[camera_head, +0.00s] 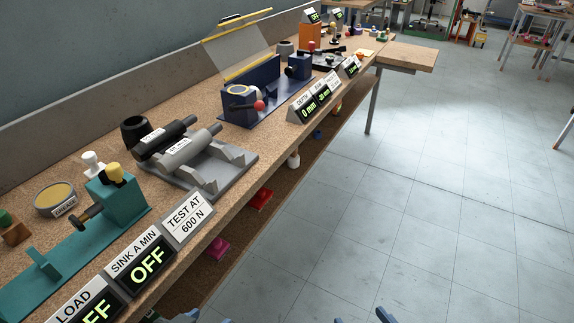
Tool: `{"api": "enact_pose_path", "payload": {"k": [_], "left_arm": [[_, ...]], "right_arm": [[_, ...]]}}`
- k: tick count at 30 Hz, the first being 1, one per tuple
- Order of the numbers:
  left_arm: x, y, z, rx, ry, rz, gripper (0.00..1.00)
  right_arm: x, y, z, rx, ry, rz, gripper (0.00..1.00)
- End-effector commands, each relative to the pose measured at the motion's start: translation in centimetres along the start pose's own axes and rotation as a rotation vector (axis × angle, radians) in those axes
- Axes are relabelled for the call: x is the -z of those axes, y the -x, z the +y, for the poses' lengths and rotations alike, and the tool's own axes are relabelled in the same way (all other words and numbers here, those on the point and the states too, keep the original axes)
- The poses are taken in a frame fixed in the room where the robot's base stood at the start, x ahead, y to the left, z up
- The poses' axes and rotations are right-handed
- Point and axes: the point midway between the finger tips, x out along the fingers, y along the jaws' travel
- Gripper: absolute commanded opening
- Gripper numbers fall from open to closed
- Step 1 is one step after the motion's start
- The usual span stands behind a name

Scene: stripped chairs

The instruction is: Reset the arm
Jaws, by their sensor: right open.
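My right gripper (363,318) shows only as blue fingertips at the bottom edge, right of the middle. It is open, with nothing seen between its fingers. Another blue tip (186,316) at the bottom edge, left of the middle, seems to be my left gripper. Too little of it shows to tell its jaw state. Both are low in front of the workbench (165,240), apart from the things on it. The rest of both arms is out of view.
The bench holds a teal fixture (122,203), a grey cradle (225,172) with cylinders, a navy fixture (250,95) and display signs (146,264). A lower shelf (215,268) holds small coloured items. The tiled floor (400,200) to the right is clear.

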Motion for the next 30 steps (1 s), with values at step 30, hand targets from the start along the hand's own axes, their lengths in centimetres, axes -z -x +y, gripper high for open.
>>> {"api": "enact_pose_path", "payload": {"k": [30], "left_arm": [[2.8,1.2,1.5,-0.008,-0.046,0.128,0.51]], "right_arm": [[2.8,2.2,0.7,-0.047,0.050,-0.152,0.70]]}}
